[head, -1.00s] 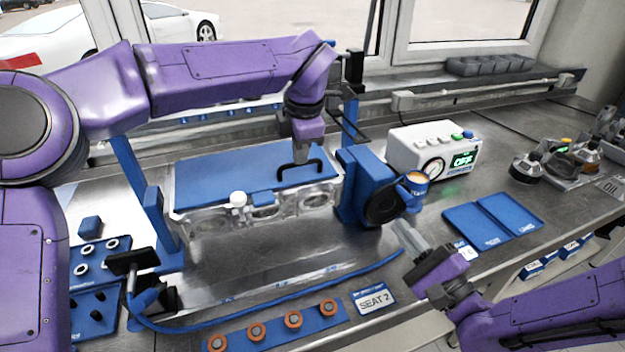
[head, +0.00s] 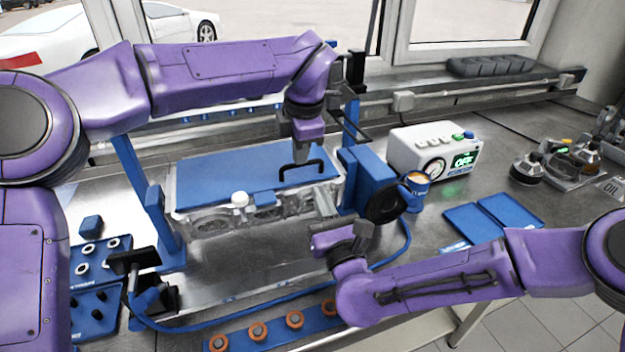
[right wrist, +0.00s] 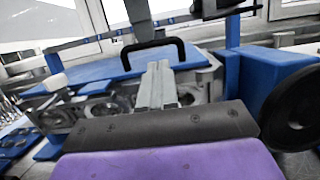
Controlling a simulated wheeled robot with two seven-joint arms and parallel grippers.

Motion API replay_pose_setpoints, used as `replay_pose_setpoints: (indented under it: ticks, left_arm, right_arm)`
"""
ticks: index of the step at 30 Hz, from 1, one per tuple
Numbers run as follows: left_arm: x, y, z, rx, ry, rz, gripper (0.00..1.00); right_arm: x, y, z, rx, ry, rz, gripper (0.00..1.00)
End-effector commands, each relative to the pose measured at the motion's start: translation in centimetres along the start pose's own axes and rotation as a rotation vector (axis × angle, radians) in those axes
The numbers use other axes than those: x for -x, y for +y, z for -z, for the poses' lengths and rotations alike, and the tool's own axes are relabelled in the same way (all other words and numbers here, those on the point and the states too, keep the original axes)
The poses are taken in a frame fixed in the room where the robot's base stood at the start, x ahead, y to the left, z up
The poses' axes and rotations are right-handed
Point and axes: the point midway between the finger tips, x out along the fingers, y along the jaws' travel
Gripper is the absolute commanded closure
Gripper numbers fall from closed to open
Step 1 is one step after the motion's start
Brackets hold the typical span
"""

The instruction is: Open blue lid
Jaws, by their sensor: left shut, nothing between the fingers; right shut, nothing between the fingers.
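The blue lid (head: 225,172) lies flat and closed on top of the metal engine block (head: 215,220). A black handle (head: 300,165) arches up from the lid's right part; it also shows in the right wrist view (right wrist: 152,45). My left gripper (head: 303,160) is at the handle from above and behind, its fingers shut with nothing visible in them; whether it touches the handle I cannot tell. My right gripper (head: 324,200) is shut and empty in front of the block's right end. In the right wrist view its fingers (right wrist: 157,70) point toward the handle, apart from it.
A blue stand with a black wheel (head: 385,203) is close to the right of my right gripper. An orange-topped blue cup (head: 417,190) and a white box reading OFF (head: 432,148) stand beyond. A blue strip with orange rings (head: 275,332) and a blue hose lie in front.

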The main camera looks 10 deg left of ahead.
Motion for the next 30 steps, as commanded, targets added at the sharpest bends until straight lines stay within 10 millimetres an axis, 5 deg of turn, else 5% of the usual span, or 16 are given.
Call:
replay_pose_setpoints:
  ticks: [9, 30]
  left_arm:
    - [-0.2, 0.0, 0.0, -0.001, 0.002, 0.001, 1.00]
    - [-0.2, -0.1, 0.0, -0.001, 0.003, 0.004, 1.00]
  right_arm:
    - [-4.5, 0.1, 0.1, 0.001, 0.000, -0.002, 1.00]
    - [-5.9, 0.1, -1.7, 0.002, -0.005, -0.002, 1.00]
